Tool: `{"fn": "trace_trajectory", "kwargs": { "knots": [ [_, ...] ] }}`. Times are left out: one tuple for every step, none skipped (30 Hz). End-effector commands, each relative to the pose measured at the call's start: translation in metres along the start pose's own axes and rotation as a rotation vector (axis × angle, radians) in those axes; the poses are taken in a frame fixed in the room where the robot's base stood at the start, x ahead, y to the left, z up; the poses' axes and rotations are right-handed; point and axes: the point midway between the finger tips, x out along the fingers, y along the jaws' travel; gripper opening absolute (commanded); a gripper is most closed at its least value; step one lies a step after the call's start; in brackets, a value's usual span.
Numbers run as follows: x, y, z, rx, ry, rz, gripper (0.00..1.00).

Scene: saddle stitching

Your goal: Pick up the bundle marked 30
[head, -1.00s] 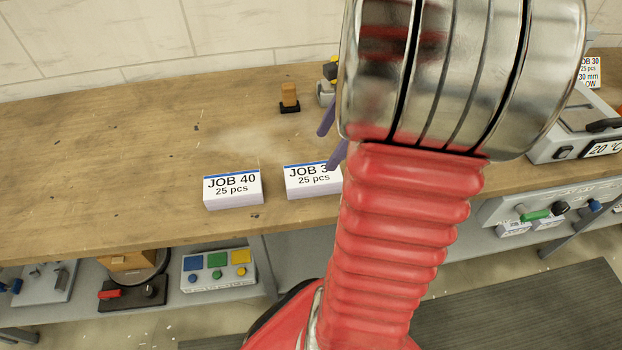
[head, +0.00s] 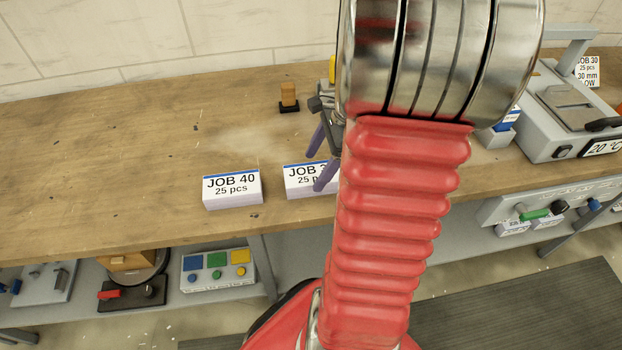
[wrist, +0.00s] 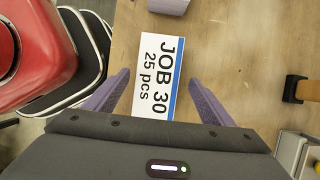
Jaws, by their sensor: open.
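The bundle marked JOB 30, 25 pcs (head: 300,182) lies on the wooden bench near its front edge, a white block with a blue stripe. My gripper's purple fingers partly cover its label in the head view. In the wrist view the bundle (wrist: 155,75) lies between and ahead of my open fingers, its label readable. My gripper (head: 321,158) is open and empty, the fingers (wrist: 163,92) on either side of the bundle's near part. I cannot tell how far above the bench they are. A similar bundle marked JOB 40 (head: 232,188) lies to the left.
A small orange-brown block on a black base (head: 289,98) stands behind the bundles. A grey device with a 20 °C display (head: 575,115) and a JOB 30 card (head: 588,70) stand at right. A control box (head: 218,268) sits on the lower shelf. The bench's left part is mostly clear.

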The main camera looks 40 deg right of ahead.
Motion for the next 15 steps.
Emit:
{"fn": "trace_trajectory", "kwargs": {
  "knots": [
    [0.007,0.002,0.0,0.001,-0.001,0.003,0.77],
    [0.011,0.003,-0.001,0.001,-0.002,0.004,0.77],
    [0.017,0.003,-0.002,0.002,-0.001,0.003,0.77],
    [0.021,0.004,-0.002,0.002,-0.001,0.004,0.77],
    [0.025,0.004,-0.002,0.001,-0.001,0.004,0.77],
    [0.03,0.004,-0.002,0.001,-0.001,0.003,0.77],
    [0.033,0.004,-0.002,0.0,-0.001,0.003,0.77],
    [0.036,0.004,-0.002,0.0,-0.001,0.003,0.77],
    [0.038,0.003,-0.002,0.0,-0.001,0.002,0.77],
    [0.04,0.003,-0.002,0.0,0.0,0.002,0.77],
    [0.041,0.003,-0.002,0.0,0.0,0.001,0.77],
    [0.041,0.003,-0.002,0.0,0.0,0.001,0.77],
    [0.041,0.003,-0.002,0.0,0.0,0.001,0.77],
    [0.041,0.003,-0.002,0.0,0.0,0.0,0.77],
    [0.041,0.003,-0.002,0.0,0.0,0.0,0.77]
  ]
}}
